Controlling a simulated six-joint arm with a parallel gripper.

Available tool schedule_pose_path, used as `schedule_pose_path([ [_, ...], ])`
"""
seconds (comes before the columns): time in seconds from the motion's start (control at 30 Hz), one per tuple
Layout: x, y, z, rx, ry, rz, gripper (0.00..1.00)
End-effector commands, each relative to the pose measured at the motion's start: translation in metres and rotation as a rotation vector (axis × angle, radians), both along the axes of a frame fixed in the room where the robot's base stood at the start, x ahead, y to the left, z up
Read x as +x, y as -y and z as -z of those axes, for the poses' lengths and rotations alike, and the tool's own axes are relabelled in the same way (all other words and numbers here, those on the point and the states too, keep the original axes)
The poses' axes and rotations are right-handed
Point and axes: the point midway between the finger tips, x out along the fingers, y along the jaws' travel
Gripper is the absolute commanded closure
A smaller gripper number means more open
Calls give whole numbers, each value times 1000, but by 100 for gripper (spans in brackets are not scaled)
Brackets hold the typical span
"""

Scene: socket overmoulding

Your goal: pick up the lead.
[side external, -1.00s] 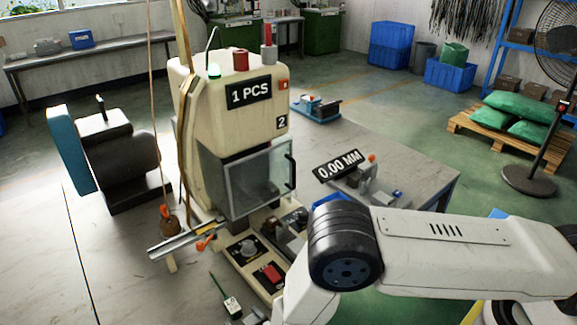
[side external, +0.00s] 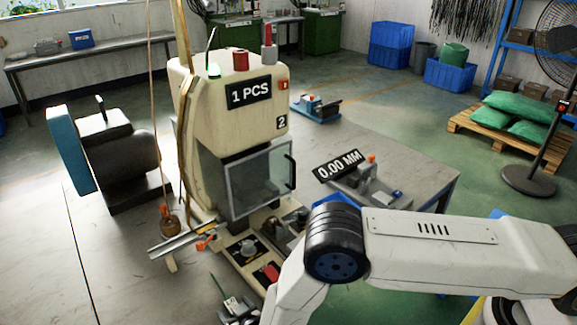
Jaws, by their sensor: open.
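A thin dark strand with a green tip runs into a small pale block (side external: 231,304) near the bottom edge. It may be the lead, but it is too small to tell. My gripper (side external: 238,317) shows only in part as grey pieces at the bottom edge, close beside that block. It is open. Its fingertips are cut off or hard to make out, and I cannot tell whether it touches the block.
The cream moulding machine (side external: 235,115) has a closed clear door (side external: 262,180) and a control panel (side external: 246,250) in front. A metal chute (side external: 180,243) sticks out at its left. A grey table (side external: 390,165) with a gauge stands to the right.

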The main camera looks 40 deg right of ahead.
Motion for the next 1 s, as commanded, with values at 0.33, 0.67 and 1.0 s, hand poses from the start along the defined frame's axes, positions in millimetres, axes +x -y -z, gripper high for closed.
schedule_pose_path([
  [0.33,0,0,0,0,0,0,62],
  [0.67,0,0,0,0,1,0,100],
  [1.0,0,0,-7,1,1,0,100],
])
